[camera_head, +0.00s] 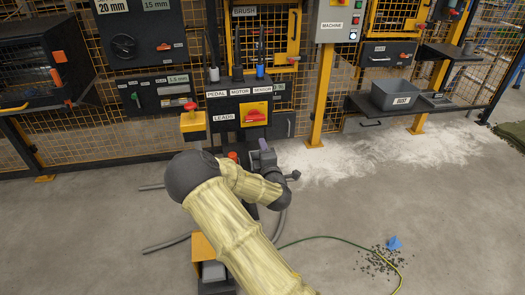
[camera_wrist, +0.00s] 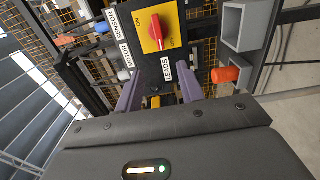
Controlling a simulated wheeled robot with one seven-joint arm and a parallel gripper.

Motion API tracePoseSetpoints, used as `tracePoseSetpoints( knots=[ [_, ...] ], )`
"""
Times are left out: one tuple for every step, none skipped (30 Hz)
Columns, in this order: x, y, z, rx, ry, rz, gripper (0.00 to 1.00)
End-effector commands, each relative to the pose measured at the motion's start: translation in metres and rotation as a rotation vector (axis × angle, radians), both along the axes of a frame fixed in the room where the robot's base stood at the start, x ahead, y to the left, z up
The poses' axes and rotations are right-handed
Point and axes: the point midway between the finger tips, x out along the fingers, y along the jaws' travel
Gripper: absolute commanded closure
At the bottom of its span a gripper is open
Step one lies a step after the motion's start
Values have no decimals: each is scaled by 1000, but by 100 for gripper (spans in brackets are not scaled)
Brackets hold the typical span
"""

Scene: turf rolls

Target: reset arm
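My gripper (camera_head: 264,150) is in front of the black panel labelled PEDAL, MOTOR, SENSOR and LEADS (camera_head: 239,110) in the head view. In the wrist view its two purple fingers (camera_wrist: 158,90) stand apart, with nothing seen held between them. That panel's yellow plate with a red rotary switch (camera_wrist: 156,31) lies beyond the fingertips, above them in the picture. My pale-sleeved arm bends in front of the panel and hides its lower part.
A red-topped yellow box (camera_head: 192,122) stands left of the panel. A grey DUST bin (camera_head: 397,95) sits on a shelf at right. White powder (camera_head: 400,146), a green hose (camera_head: 345,240) and dark bits by a blue piece (camera_head: 393,243) lie on the floor.

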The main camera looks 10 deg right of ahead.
Motion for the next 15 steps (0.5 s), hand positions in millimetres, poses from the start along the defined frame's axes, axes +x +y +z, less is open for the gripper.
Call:
tracePoseSetpoints(
  knots=[
    [0,0,0,0,0,0,62],
    [0,0,0,0,0,0,62],
    [0,0,0,0,0,0,62],
    [0,0,0,0,0,1,62],
    [0,0,0,0,0,1,62],
    [0,1,0,0,0,1,62],
    [0,0,0,0,1,0,62],
    [0,0,0,3,2,-2,62],
    [0,-2,0,12,7,-9,62],
    [-1,-4,-1,24,14,-18,62],
    [-2,-7,-1,40,23,-30,62],
    [-4,-13,-3,71,41,-55,62],
    [-6,-18,-4,103,58,-76,62],
    [-9,-24,-6,138,78,-103,62],
    [-13,-32,-9,195,111,-141,62]
  ],
)
